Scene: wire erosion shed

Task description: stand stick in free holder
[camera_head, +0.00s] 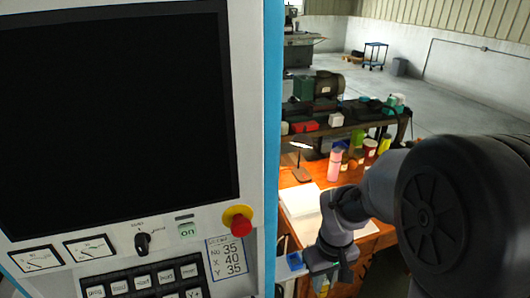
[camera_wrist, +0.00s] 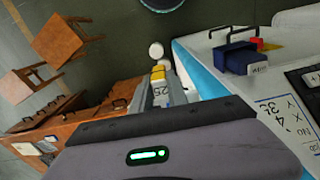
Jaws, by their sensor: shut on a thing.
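My gripper (camera_wrist: 160,92) shows in the wrist view just above the dark wrist housing. It is shut on a narrow thing, with a yellow part (camera_wrist: 158,73) and a "25" mark between or beside the grey fingers. White round ends (camera_wrist: 156,50) show just beyond; I cannot tell whether they belong to the held stick. In the head view my gripper (camera_head: 338,272) is low, beside the wooden bench, and its tips are hard to make out. No free holder can be told for certain in either view.
A control console (camera_head: 120,110) fills the left of the head view. The wooden bench (camera_head: 292,205) carries a pink bottle (camera_head: 334,166), a lamp and papers. In the wrist view, a blue box (camera_wrist: 236,57) sits by the console at right, and wooden stools (camera_wrist: 68,40) stand at upper left.

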